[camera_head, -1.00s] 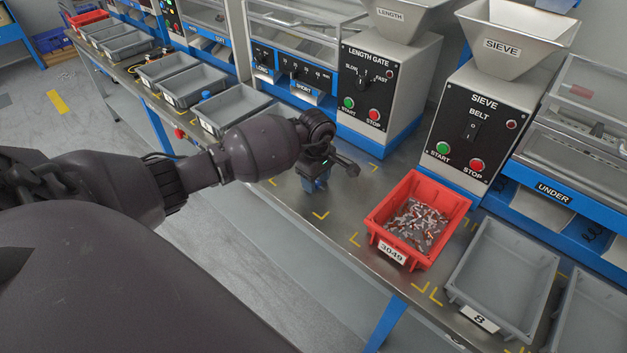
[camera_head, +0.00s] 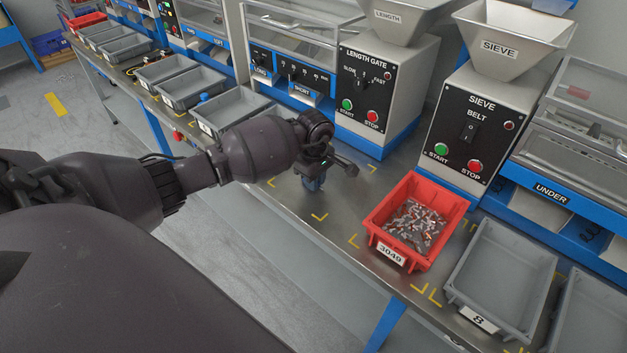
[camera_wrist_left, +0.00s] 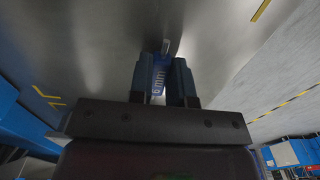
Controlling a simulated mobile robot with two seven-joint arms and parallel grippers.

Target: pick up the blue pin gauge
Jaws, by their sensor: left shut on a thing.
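The blue pin gauge (camera_wrist_left: 160,75) shows in the left wrist view as a small blue piece with pale marks and a metal tip. It sits between the two fingers of my left gripper (camera_wrist_left: 164,82), which is shut on it. In the head view my left gripper (camera_head: 313,184) points down over the steel bench, left of the red bin. The gauge is mostly hidden by the gripper there, and I cannot tell whether it touches the bench. My right gripper is not in view.
A red bin (camera_head: 383,221) marked 3049 holds small metal parts. A grey bin (camera_head: 455,262) marked 8 stands to its right. The length gate (camera_head: 366,88) and sieve (camera_head: 470,130) machines stand behind. Bare bench with yellow corner marks surrounds the gripper.

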